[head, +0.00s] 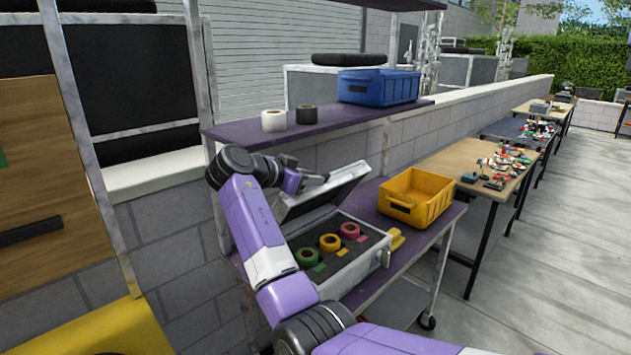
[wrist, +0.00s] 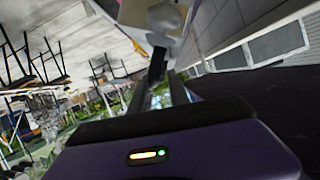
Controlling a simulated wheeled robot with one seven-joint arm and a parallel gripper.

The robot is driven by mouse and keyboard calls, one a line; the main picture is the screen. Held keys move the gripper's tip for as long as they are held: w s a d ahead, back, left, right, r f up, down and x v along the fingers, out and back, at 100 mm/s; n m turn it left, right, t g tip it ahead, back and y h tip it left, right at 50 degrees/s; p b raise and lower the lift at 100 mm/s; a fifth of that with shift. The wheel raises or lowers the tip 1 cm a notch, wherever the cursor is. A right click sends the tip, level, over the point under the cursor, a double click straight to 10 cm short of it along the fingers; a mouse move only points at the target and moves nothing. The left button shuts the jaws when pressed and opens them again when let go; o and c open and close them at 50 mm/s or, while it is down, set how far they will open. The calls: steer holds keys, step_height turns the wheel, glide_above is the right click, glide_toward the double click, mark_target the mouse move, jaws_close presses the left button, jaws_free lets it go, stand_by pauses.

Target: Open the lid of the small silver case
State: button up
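The small silver case (head: 352,270) sits on the lower purple shelf of the cart in the head view. Its lid (head: 345,187) is raised and tilted back, apart from the body along the front. Green, yellow and pink tape rolls show in the dark insert inside. My gripper (head: 318,180) is at the upper left part of the lid, close to its raised edge; whether it touches is unclear. In the wrist view, my gripper's dark fingers (wrist: 160,85) point toward a pale surface at the top; their gap is hard to judge.
A yellow bin (head: 418,197) stands right of the case, with a small yellow object (head: 396,238) between them. The upper shelf (head: 345,118) over the lid holds a blue bin (head: 380,87), a white roll (head: 273,120) and a black roll (head: 306,115). Cluttered tables stand farther right.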

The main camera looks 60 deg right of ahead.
mark_target(296, 204)
steer(key=b+v, duration=0.1)
steer(key=v, duration=0.4)
steer(key=shift+a+r, duration=0.1)
steer(key=shift+a, duration=0.25)
